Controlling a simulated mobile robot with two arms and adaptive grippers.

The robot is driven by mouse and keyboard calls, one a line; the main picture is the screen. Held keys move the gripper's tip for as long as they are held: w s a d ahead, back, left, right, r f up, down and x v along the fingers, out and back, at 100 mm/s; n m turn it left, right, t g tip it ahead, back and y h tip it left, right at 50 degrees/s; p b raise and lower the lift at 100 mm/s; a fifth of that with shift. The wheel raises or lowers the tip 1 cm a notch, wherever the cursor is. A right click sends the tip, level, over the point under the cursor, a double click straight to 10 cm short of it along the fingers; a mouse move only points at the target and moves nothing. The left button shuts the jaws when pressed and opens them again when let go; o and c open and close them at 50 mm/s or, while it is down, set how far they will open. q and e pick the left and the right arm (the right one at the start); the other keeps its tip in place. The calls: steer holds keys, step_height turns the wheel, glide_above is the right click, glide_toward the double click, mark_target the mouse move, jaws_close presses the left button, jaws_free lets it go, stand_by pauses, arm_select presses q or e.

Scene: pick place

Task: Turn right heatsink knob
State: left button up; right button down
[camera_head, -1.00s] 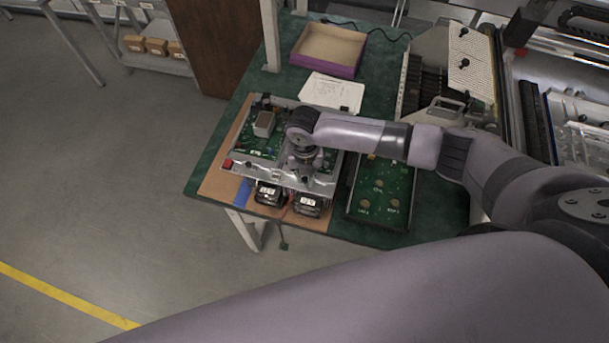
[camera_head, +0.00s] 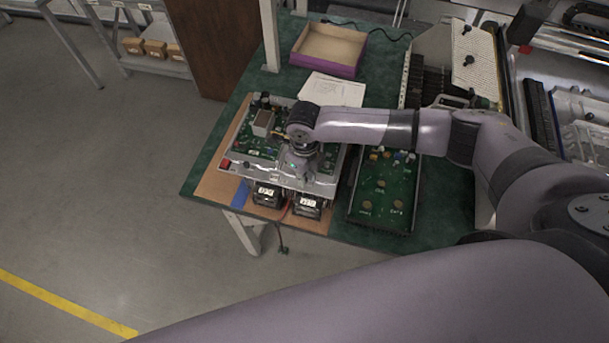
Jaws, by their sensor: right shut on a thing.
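The test unit (camera_head: 238,165) is a metal-framed box with green circuit boards on the bench. A pale heatsink block (camera_head: 262,122) stands on its left board. My right arm reaches in from the right, and my right gripper (camera_head: 303,178) points down over the right part of the unit. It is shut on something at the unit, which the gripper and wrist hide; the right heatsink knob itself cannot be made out. Two black fans (camera_head: 305,205) sit at the unit's front edge below the gripper. My left gripper is not in view.
A separate green board in a dark tray (camera_head: 383,190) lies right of the unit. A purple box (camera_head: 328,50) and white papers (camera_head: 332,89) lie behind. A slotted rack and machinery stand at the right. Bare floor is open at the left.

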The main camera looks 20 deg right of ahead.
steer(key=shift+n, duration=0.7)
steer(key=c, duration=1.6)
jaws_free()
step_height(320, 180, up, 12)
steer(key=shift+f, duration=0.1)
